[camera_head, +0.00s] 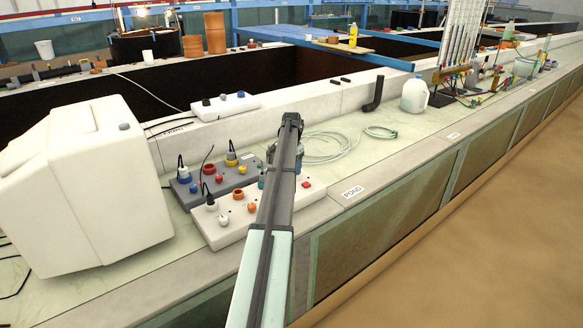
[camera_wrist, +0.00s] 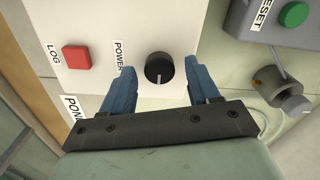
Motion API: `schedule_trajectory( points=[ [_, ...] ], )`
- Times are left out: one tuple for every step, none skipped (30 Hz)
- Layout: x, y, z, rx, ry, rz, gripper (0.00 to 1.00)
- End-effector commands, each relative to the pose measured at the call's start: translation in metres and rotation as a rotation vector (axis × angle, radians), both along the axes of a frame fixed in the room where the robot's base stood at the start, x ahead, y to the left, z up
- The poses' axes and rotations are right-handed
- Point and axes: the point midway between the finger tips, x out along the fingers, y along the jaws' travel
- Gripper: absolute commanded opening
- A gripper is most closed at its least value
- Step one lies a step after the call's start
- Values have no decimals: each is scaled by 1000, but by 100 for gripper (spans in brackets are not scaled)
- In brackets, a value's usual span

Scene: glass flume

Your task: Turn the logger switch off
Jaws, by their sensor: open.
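In the wrist view, a white control box (camera_wrist: 85,20) carries a black round knob (camera_wrist: 158,68) with a pale pointer mark, labelled POWER, and a red square button (camera_wrist: 76,57) labelled LOG. My gripper (camera_wrist: 160,76) is open, its blue fingers apart on either side of the knob with nothing held. Whether the fingertips touch the box is unclear. In the head view, the white box (camera_head: 318,190) lies on the bench with its red button (camera_head: 306,184) showing; my arm hides the knob and most of the gripper.
A grey box (camera_head: 185,193) stands close behind the white box; its green RESET button (camera_wrist: 293,14) shows in the wrist view. A large white housing (camera_head: 85,190) stands left. A coiled hose (camera_head: 325,147) and a jug (camera_head: 414,95) are to the right.

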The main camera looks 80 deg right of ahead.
Motion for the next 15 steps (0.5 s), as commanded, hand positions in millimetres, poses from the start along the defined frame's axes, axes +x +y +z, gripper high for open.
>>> schedule_trajectory(
  points=[
    [0,0,-1,0,0,0,60],
    [0,0,-1,0,0,0,60],
    [0,0,-2,0,0,0,60],
    [0,0,-2,0,0,0,60],
    [0,0,-2,0,0,0,60],
    [0,0,-2,0,0,0,60],
    [0,0,-2,0,0,0,60],
    [0,0,-2,0,0,0,60],
    [0,0,-2,0,0,0,59],
    [0,0,-2,0,0,0,57],
    [0,0,-2,0,0,0,54],
    [0,0,-2,0,0,0,50],
    [0,0,-2,0,0,0,47],
    [0,0,-2,0,0,0,44],
    [0,0,-2,0,0,0,40]
  ],
)
